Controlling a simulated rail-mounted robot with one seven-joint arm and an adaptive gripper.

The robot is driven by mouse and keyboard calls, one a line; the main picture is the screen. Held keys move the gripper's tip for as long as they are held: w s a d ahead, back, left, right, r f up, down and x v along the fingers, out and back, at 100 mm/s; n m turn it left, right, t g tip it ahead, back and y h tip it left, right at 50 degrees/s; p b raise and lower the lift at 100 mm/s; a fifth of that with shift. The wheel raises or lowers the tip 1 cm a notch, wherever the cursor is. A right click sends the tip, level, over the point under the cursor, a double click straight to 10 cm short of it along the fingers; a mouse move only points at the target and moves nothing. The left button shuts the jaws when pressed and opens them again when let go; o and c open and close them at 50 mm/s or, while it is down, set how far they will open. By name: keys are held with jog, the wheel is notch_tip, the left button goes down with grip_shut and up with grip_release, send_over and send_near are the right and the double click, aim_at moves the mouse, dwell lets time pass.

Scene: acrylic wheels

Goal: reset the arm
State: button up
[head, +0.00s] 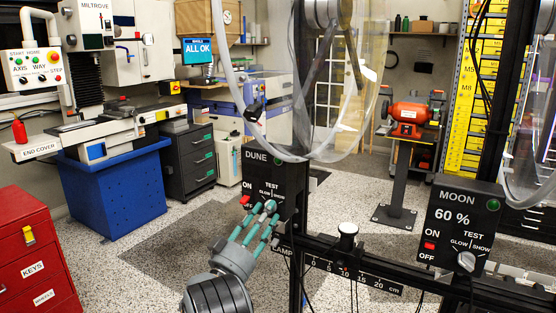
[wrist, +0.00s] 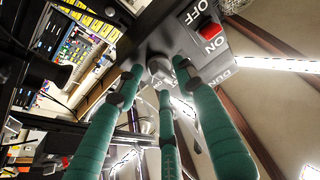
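My gripper (head: 262,214) has three teal fingers and is at the lower front of the black DUNE box (head: 258,166). In the wrist view my gripper (wrist: 160,80) has its fingertips spread around the box's grey knob (wrist: 159,66). Small gaps seem to show between tips and knob; contact is hard to judge. The fingers look open. In the head view the fingers partly cover the knob (head: 270,205). A red switch (head: 246,202) sits left of it on the box, and the switch (wrist: 208,30) also shows in the wrist view.
A clear acrylic wheel (head: 240,100) hangs above the DUNE box. A black rail with a scale (head: 350,276) runs right to the MOON box (head: 462,222), which reads 60 %. A black post stands beside my gripper. Red drawers (head: 35,255) stand at the left.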

jog(key=v, duration=1.2)
jog(key=x, duration=1.2)
jog(key=s+a+f+m+g+h+p, duration=0.35)
jog(key=s+a+m, duration=0.35)
jog(key=m, duration=0.3)
jog(key=w+a+f+n+y+p, duration=0.1)
jog(key=w+a+f+n+y, duration=0.2)
jog(key=f, duration=0.5)
jog(key=shift+w+a+n+y, duration=0.3)
jog(key=shift+w+a+y, duration=0.6)
jog(key=shift+y, duration=0.65)
jog(key=shift+w+d, duration=0.15)
jog(key=shift+w, duration=0.05)
